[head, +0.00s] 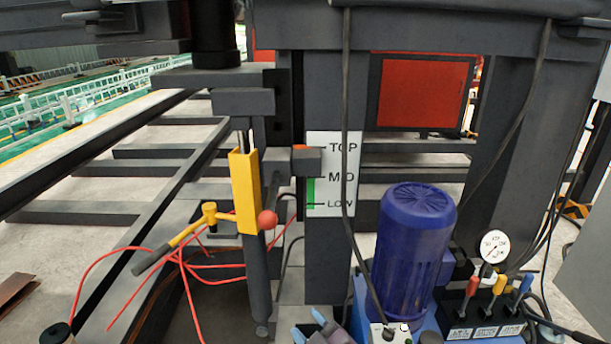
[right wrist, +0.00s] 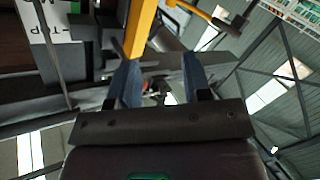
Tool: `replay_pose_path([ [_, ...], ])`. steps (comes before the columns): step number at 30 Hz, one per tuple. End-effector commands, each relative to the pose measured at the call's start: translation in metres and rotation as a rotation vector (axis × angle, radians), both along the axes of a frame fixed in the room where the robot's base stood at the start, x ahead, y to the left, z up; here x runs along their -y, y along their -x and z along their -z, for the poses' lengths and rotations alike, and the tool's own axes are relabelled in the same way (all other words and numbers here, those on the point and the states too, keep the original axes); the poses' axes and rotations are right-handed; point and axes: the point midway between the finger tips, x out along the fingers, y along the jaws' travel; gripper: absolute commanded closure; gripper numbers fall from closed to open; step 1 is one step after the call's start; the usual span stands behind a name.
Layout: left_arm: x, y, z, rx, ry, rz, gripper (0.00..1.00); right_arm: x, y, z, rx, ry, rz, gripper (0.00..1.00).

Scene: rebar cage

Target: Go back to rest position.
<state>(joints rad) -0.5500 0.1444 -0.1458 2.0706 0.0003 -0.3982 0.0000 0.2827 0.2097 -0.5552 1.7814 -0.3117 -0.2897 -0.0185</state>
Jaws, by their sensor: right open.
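My right gripper (head: 318,328) shows only as blue fingertips at the bottom edge of the head view, just left of the blue motor. In the right wrist view its two blue fingers (right wrist: 162,80) stand apart with nothing held between them. A yellow lever housing (head: 244,190) with a red ball knob (head: 268,220) and a black-gripped handle (head: 155,260) stands on a dark post above and left of the gripper. The yellow part also shows in the right wrist view (right wrist: 141,28), beyond the left finger. My left gripper is out of view.
A blue motor (head: 415,245) stands right of my gripper, with a pressure gauge (head: 493,247) and coloured levers (head: 498,285) beside it. A TOP/MID/LOW scale (head: 335,175) is on the column. Red hoses (head: 110,255) and black cables hang nearby.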

Motion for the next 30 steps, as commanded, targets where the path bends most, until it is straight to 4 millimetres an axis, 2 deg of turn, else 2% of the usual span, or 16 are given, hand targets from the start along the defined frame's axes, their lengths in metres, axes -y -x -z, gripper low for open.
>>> replay_pose_path([
  [1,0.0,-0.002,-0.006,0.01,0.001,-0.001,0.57,0.019,0.007,0.0,-0.052,-0.048,0.047,0.55],
  [3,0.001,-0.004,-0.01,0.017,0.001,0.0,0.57,0.044,0.018,0.004,-0.119,-0.107,0.106,0.55],
  [11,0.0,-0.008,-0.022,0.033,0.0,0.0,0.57,0.133,0.07,0.022,-0.308,-0.27,0.309,0.55],
  [17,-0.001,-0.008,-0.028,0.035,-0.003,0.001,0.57,0.196,0.124,0.038,-0.392,-0.325,0.454,0.55],
  [21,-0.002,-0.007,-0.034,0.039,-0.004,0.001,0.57,0.235,0.17,0.056,-0.45,-0.309,0.554,0.55],
  [25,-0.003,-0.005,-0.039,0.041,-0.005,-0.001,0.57,0.256,0.212,0.075,-0.517,-0.288,0.622,0.55],
  [30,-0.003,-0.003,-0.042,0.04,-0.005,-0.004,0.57,0.262,0.248,0.09,-0.578,-0.274,0.657,0.55],
])
